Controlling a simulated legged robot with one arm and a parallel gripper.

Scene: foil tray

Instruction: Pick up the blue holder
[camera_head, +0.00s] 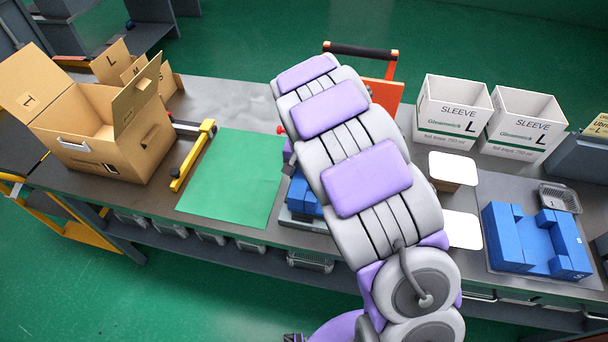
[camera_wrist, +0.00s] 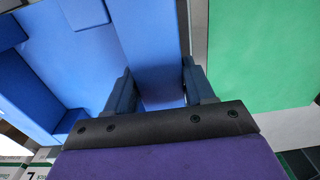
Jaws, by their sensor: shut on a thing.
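A blue holder (camera_head: 304,196) sits on the table just right of the green mat, mostly hidden behind my arm in the head view. In the wrist view the blue holder (camera_wrist: 75,70) fills the left and middle. My gripper (camera_wrist: 160,84) has one finger on each side of a blue wall of it and is shut on that wall. In the head view only a dark bit of my gripper (camera_head: 288,168) shows beside my arm. A second blue holder (camera_head: 508,240) stands apart at the right end of the table.
The green mat (camera_head: 235,178) lies bare to the left. A yellow bar (camera_head: 194,155) and an open cardboard box (camera_head: 110,125) stand further left. Two white sleeve boxes (camera_head: 452,112) stand at the back right. A small foil tray (camera_head: 560,199) lies near the second holder.

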